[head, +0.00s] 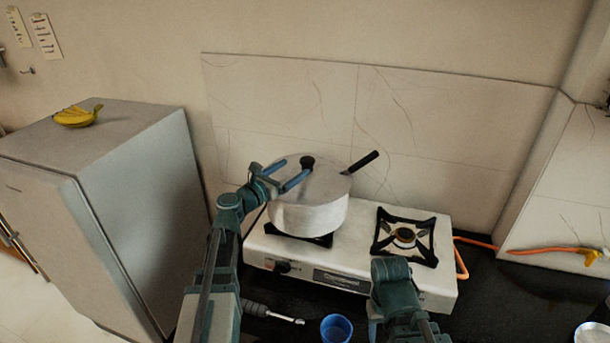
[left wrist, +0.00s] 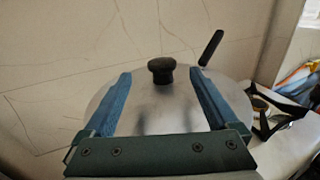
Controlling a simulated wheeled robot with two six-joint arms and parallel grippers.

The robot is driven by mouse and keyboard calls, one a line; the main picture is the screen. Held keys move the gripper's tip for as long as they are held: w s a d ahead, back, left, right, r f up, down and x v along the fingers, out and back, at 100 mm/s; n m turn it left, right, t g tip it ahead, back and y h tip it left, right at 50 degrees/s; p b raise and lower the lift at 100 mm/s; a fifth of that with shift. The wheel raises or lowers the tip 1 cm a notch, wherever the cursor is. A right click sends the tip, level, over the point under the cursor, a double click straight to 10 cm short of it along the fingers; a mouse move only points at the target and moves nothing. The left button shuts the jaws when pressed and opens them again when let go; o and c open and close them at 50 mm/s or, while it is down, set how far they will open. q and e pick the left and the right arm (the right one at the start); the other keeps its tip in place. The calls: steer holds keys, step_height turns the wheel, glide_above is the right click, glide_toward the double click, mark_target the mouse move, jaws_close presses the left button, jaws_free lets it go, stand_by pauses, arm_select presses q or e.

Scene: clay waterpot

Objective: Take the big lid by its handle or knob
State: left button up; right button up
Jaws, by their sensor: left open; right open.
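The big lid (head: 322,184) is a grey metal disc with a black knob (head: 307,162) in its middle. It lies on a silver pot (head: 308,214) on the stove's left burner. My left gripper (head: 294,171) is open over the lid, its blue fingers pointing toward the knob. In the left wrist view the knob (left wrist: 161,70) stands ahead, between the lines of the two fingers (left wrist: 160,84), apart from both. The lid (left wrist: 160,108) shows below and between the fingers. My right gripper (head: 374,330) is low at the front, mostly hidden behind its own arm.
A black handle (head: 364,161) sticks out at the pot's back right. The stove's right burner (head: 405,238) is empty. A blue cup (head: 336,329) and a dark-handled utensil (head: 272,312) are at the front. A fridge (head: 110,200) with bananas (head: 77,116) stands at left.

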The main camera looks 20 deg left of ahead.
mark_target(302, 164)
arm_select(q)
steer(key=shift+w+d, duration=0.15)
steer(key=shift+w, duration=0.05)
steer(key=x, duration=0.5)
steer(key=shift+d+f, duration=0.1)
steer(key=shift+f, duration=0.15)
jaws_close()
